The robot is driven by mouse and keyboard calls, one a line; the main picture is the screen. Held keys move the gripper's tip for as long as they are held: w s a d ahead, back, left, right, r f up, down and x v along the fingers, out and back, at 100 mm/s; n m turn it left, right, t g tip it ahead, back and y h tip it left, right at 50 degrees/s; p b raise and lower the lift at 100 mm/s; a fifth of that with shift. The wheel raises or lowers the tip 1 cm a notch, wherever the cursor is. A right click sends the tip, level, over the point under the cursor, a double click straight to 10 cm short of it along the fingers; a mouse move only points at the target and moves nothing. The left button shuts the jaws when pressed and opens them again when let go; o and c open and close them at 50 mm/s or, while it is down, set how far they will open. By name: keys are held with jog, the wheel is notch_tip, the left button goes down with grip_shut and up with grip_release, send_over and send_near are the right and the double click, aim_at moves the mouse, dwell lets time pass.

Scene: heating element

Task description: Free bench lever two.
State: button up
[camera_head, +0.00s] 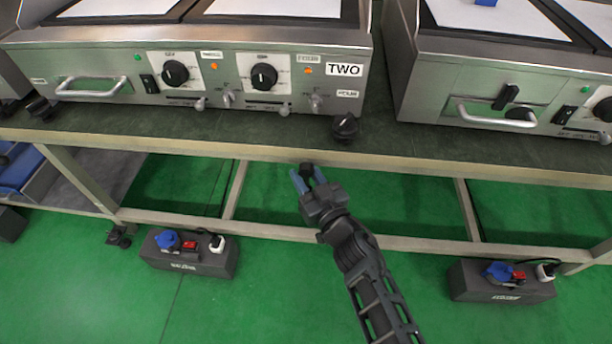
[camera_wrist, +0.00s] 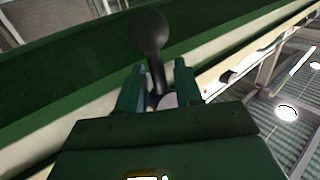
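A black ball-ended lever (camera_wrist: 149,32) stands between the two fingers of my gripper in the wrist view, its thin shaft running down to a pale round base (camera_wrist: 168,100). In the head view a small dark knob (camera_head: 306,169) shows between the blue fingertips, just below the bench's front edge. My gripper (camera_head: 308,179) is open around it, and the wrist view shows the fingers (camera_wrist: 158,78) apart with a gap beside the shaft. The heating unit labelled TWO (camera_head: 343,70) is on the bench above. The lever's mounting is hidden in the head view.
Another black knob (camera_head: 345,126) sits on the bench top near its edge, below the TWO label. A second heating unit (camera_head: 500,90) stands at right. Bench rails (camera_head: 215,228) run below the top. Dark socket boxes (camera_head: 190,258) (camera_head: 500,283) lie on the green floor.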

jog(key=shift+c, duration=0.5)
grip_shut()
